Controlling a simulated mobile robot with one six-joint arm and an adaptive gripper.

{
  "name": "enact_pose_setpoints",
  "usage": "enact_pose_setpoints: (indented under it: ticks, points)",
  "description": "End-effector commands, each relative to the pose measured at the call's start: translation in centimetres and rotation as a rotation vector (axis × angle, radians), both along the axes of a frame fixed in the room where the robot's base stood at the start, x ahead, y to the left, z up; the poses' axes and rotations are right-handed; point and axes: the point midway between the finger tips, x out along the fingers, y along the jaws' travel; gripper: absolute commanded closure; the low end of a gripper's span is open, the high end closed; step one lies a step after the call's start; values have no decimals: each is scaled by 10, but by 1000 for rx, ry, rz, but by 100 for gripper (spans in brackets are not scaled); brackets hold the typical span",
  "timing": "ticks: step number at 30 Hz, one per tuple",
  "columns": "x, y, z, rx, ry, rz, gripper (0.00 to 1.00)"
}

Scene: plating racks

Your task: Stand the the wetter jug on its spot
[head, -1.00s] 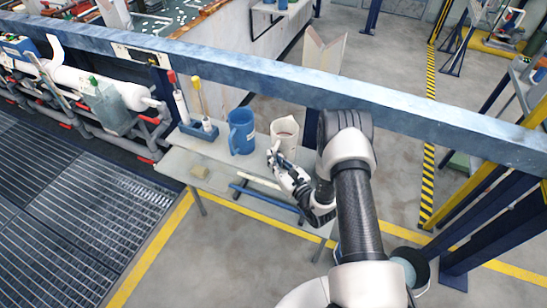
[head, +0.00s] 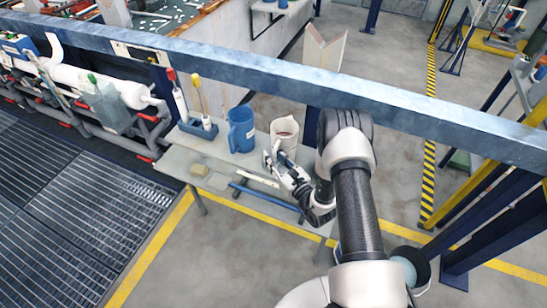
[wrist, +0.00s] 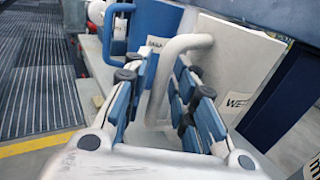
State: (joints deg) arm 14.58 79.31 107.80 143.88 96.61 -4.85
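The white jug (head: 284,128) stands upright on the grey bench (head: 225,150), to the right of a blue jug (head: 241,130). My gripper (head: 272,156) is at the handle on the near side of the jug. The wrist view shows my gripper (wrist: 165,68) open, with its blue-padded fingers apart on either side of the handle. I cannot make out a marked spot under the jug.
A blue tray (head: 198,130) with upright handled tools stands left of the blue jug. A tan block (head: 199,170) lies near the bench's front left. A bluish bar (head: 262,194) runs below the bench front.

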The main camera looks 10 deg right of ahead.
Motion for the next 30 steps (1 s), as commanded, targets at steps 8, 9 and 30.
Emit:
enact_pose_setpoints:
  ticks: [8,9,30]
  points:
    - [0,0,0,0,0,0,65]
    - [0,0,0,0,0,0,65]
    - [-94,-38,-3,2,4,-5,65]
